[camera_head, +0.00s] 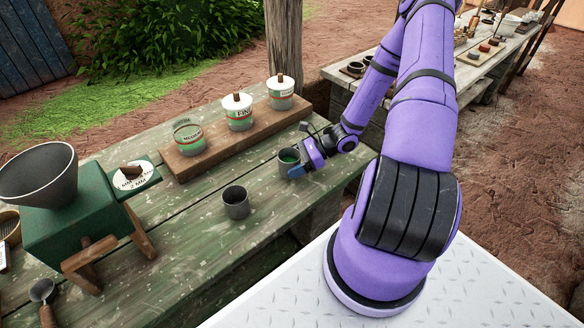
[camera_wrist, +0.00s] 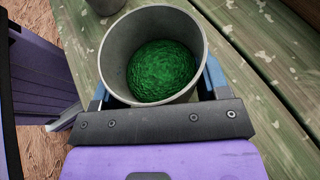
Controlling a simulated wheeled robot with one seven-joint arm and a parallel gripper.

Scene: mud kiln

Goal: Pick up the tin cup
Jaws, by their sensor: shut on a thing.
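A grey tin cup (camera_head: 283,165) with green contents is at the right part of the green plank table. My gripper (camera_head: 297,167) is shut on this cup. In the wrist view the cup (camera_wrist: 196,38) fills the top middle, its mouth facing the camera and a rough green mass inside. The gripper (camera_wrist: 155,98) has a blue finger at each side of the cup wall. Whether the cup's base touches the table is hidden. A second grey cup (camera_head: 236,203) stands upright, apart from the gripper, nearer the table's middle; it looks empty.
A wooden riser (camera_head: 200,160) holds three labelled pots, including the middle one (camera_head: 238,112). A green grinder with a grey funnel (camera_head: 38,175) stands at left, with a scoop (camera_head: 43,291) in front. A wooden post (camera_head: 284,50) rises behind the table. Bare planks lie around the second cup.

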